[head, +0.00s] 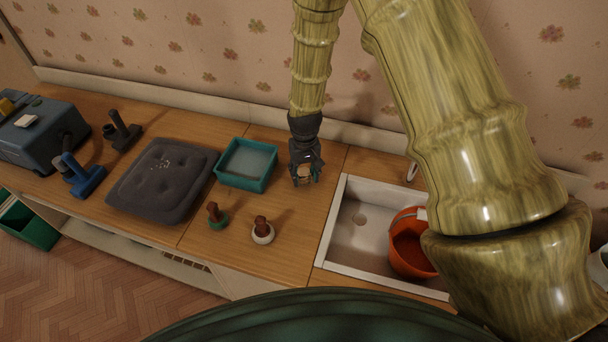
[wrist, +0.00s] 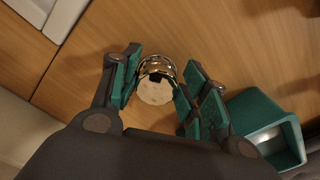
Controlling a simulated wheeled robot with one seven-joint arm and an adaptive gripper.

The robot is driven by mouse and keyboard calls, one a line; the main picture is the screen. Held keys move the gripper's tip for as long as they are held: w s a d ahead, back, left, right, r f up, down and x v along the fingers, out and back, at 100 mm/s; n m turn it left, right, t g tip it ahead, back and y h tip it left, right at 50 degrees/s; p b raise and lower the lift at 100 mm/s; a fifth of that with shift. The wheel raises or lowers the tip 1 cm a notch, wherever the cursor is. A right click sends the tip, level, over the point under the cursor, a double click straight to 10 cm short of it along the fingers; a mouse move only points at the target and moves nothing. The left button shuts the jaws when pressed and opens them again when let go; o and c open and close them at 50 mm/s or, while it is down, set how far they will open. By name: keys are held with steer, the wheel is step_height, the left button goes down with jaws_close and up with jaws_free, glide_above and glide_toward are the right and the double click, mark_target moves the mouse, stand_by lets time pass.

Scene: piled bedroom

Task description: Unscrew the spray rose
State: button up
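My gripper (wrist: 162,58) is low over the wooden counter in the wrist view, with its teal-padded fingers on either side of a small round thing (wrist: 155,88). That thing has a pale disc face and shiny metal rings; I cannot tell for sure that it is the spray rose. A narrow gap shows at the left finger, and the right finger overlaps its edge. In the head view, my gripper (head: 304,180) is left of the sink, with a small tan piece showing between its fingers. No other spray rose can be made out.
A teal tray (head: 246,186) stands left of my gripper. Two small brown-handled items (head: 217,221) (head: 262,236) stand in front. A white sink (head: 343,235) holds an orange container (head: 408,262). A dark cushion (head: 163,180) lies further left.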

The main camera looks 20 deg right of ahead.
mark_target(304, 172)
steer(key=shift+w+f, duration=0.25)
steer(key=shift+f, duration=0.15)
steer(key=shift+c, duration=1.4)
steer(key=shift+s+r, duration=0.1)
steer(key=shift+s, duration=0.1)
jaws_close()
steer(key=shift+w+r+p, duration=0.45)
steer(key=shift+w+r, duration=0.05)
steer(key=shift+r, duration=0.1)
steer(key=shift+w+d+r, duration=0.1)
steer(key=shift+w+r, duration=0.05)
steer(key=shift+r, duration=0.15)
steer(key=shift+r+p, duration=0.75)
steer(key=shift+p, duration=0.05)
steer(key=shift+r, duration=0.1)
